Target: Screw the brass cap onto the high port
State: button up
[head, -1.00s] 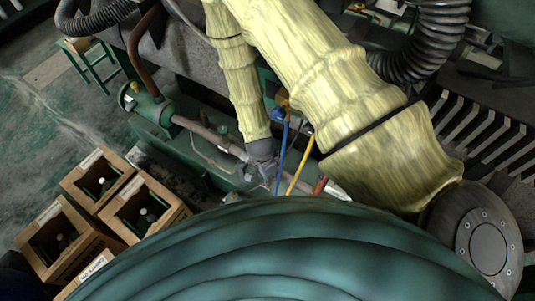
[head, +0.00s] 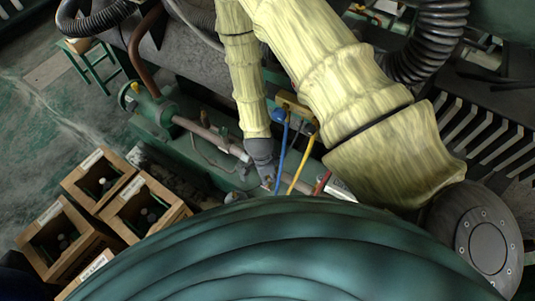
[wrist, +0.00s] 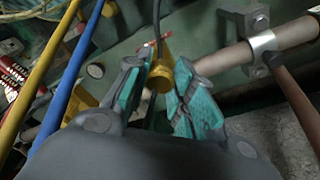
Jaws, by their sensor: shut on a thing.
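My gripper (head: 266,180) is at the far side of the green curved surface in the head view, near the pipe, its fingertips partly hidden. In the wrist view my gripper (wrist: 160,82) has teal-padded fingers on either side of a brass cap (wrist: 160,77) and is shut on it. The cap's round end faces the camera. A dark line and a small red part show just beyond it. I cannot tell the high port apart here, nor whether the cap touches it.
A blue hose (head: 282,155) and a yellow hose (head: 301,165) hang close to the right of my gripper. A pale pipe (wrist: 240,57) with a metal clamp (wrist: 262,45) runs beyond the fingers. Open wooden boxes (head: 108,238) stand at the lower left.

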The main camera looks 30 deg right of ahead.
jog(key=shift+s+m, duration=0.1)
jog(key=shift+m, duration=0.9)
jog(key=o, duration=0.6)
jog(key=shift+f+m, duration=0.1)
jog(key=shift+m, duration=0.2)
jog(key=o, duration=0.5)
jog(key=shift+p, duration=0.3)
jog(key=shift+r+p, duration=1.6)
jog(key=shift+r, duration=0.75)
